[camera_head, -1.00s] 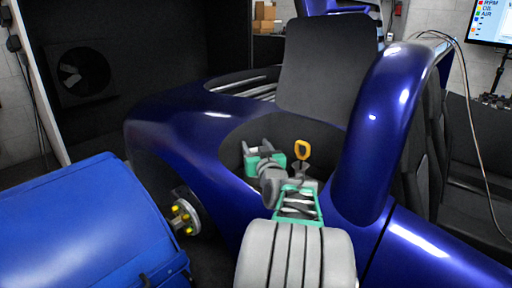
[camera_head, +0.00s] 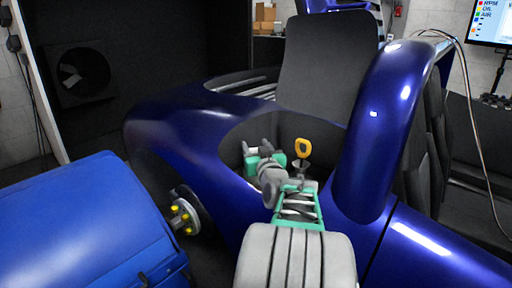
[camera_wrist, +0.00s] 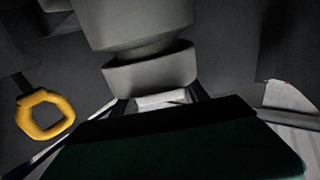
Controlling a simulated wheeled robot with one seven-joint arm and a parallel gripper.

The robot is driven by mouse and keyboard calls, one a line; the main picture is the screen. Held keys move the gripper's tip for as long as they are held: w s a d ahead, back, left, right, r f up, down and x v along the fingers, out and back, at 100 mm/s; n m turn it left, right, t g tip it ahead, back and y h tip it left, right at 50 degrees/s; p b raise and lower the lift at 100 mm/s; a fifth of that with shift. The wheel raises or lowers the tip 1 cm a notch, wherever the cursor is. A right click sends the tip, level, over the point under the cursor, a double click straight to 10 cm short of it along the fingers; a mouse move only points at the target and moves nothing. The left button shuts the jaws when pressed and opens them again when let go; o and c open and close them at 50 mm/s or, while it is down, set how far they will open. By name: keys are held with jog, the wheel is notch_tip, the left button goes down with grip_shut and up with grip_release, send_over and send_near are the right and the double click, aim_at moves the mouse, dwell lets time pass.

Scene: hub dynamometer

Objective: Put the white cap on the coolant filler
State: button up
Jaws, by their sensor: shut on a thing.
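My gripper (camera_head: 262,158) is inside the open engine bay of the dark blue car in the head view, where its fingers are small and partly hidden by my wrist. In the wrist view a small pale piece, apparently the white cap (camera_wrist: 161,100), sits between the dark fingers of my gripper (camera_wrist: 165,102), which are shut on it. A larger grey, stepped round part with a collar (camera_wrist: 150,73) lies just beyond the cap; it may be the coolant filler, but I cannot tell for sure. Whether cap and collar touch is unclear.
A yellow ring handle (camera_head: 303,147) stands just right of my gripper; it also shows left in the wrist view (camera_wrist: 45,115). The blue fender (camera_head: 385,120) rises to the right. A blue covered box (camera_head: 80,225) stands at the left, near the wheel hub (camera_head: 183,217).

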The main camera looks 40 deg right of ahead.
jog(key=shift+f, duration=0.2)
jog(key=o, duration=1.1)
